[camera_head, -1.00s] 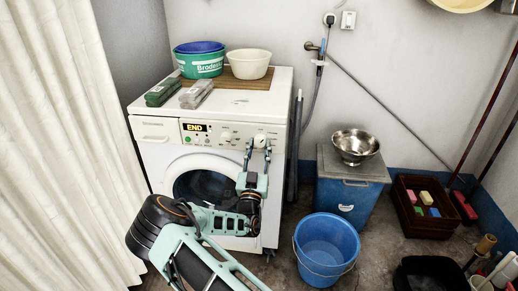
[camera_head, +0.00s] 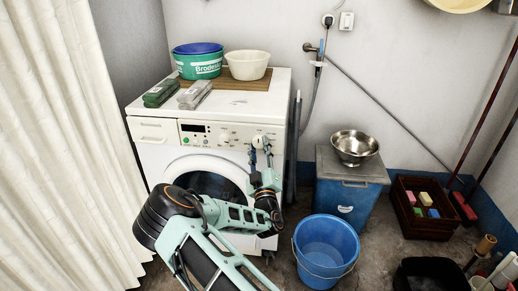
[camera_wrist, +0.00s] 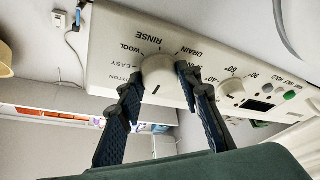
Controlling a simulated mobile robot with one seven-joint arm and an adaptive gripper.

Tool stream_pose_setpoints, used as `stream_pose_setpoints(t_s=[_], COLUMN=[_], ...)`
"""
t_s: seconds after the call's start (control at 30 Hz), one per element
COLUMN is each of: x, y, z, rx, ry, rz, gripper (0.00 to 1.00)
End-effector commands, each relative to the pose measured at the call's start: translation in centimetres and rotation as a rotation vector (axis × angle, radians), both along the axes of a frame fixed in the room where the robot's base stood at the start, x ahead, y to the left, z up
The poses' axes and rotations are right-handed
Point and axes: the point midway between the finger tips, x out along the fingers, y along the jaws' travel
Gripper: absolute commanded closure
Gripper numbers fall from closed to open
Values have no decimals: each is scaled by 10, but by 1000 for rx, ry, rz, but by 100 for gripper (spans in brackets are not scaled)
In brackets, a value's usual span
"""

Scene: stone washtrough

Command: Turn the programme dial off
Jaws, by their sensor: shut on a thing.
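The white washing machine (camera_head: 212,105) stands against the wall. Its programme dial (camera_wrist: 158,72) is a round white knob at the right of the front panel. My gripper (camera_head: 261,143) is at this dial, with one dark finger on each side of it, shut on it. In the wrist view the dial's dark mark points down in the picture, away from the printed RINSE and DRAIN words; any label at the mark cannot be read. The display (camera_head: 193,128) is dark.
A second knob (camera_wrist: 232,92) for temperature sits beside the dial. Tubs (camera_head: 198,66) and a cream bowl (camera_head: 247,65) stand on the machine. A blue bucket (camera_head: 325,250) is on the floor close to my arm, and a blue bin (camera_head: 348,195) stands behind it.

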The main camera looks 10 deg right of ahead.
Motion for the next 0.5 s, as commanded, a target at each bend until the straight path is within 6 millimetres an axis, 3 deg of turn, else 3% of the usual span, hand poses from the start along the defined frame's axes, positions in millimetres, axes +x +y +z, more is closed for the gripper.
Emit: stream_pose_setpoints(t_s=[0.5], x=[0], y=[-1], z=[-1], rx=[-44], ry=[17], rz=[-2], gripper=[92])
